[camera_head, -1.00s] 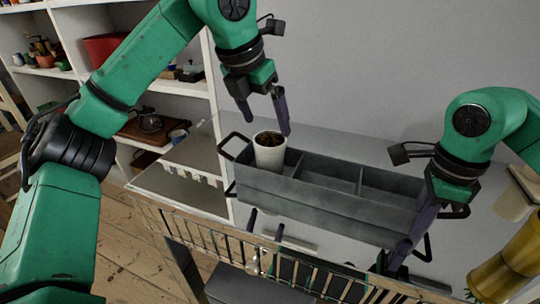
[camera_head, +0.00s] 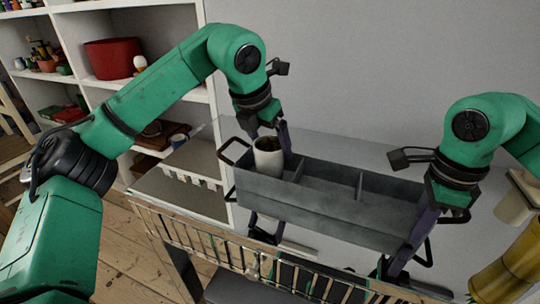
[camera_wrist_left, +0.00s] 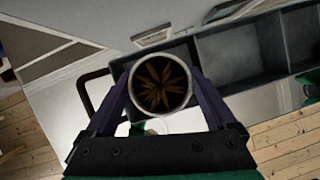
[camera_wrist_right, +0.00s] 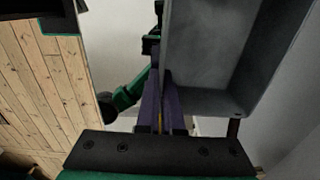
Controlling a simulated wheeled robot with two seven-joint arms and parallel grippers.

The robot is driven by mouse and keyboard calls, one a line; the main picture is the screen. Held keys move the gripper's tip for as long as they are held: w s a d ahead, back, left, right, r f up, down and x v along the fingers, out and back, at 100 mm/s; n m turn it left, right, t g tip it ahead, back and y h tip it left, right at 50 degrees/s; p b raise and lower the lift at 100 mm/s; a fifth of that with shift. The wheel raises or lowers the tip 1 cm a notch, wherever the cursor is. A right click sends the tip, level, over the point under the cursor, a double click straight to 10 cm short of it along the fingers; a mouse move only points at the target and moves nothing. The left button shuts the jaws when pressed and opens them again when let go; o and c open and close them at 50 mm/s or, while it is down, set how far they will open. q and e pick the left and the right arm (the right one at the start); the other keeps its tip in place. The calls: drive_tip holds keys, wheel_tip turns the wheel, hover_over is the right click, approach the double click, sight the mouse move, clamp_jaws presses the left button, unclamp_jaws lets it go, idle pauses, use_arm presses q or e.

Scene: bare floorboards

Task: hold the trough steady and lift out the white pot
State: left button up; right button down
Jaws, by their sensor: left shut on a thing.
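The white pot (camera_head: 268,158), with brown contents, stands in the left end compartment of the grey trough (camera_head: 320,208). My left gripper (camera_head: 268,140) is around the pot from above. In the left wrist view its two fingers are shut on the pot's sides (camera_wrist_left: 188,98). My right gripper (camera_head: 420,232) is at the trough's front wall near the right end. In the right wrist view its fingers (camera_wrist_right: 164,105) are close together with the trough wall (camera_wrist_right: 200,50) between them. The lower part of the pot is hidden by the trough.
The trough stands on a reflective grey table (camera_head: 350,150) with a slatted rail (camera_head: 215,240) along its front. A yellow container (camera_head: 510,262) is at the far right. White shelves (camera_head: 185,60) stand behind on the left. The trough's other compartments look empty.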

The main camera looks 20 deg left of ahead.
use_arm(q)
wheel_tip(320, 180, up, 10)
drive_tip(key=shift+r, duration=0.1)
use_arm(e)
drive_tip(key=c, duration=1)
unclamp_jaws()
wheel_tip(320, 180, up, 12)
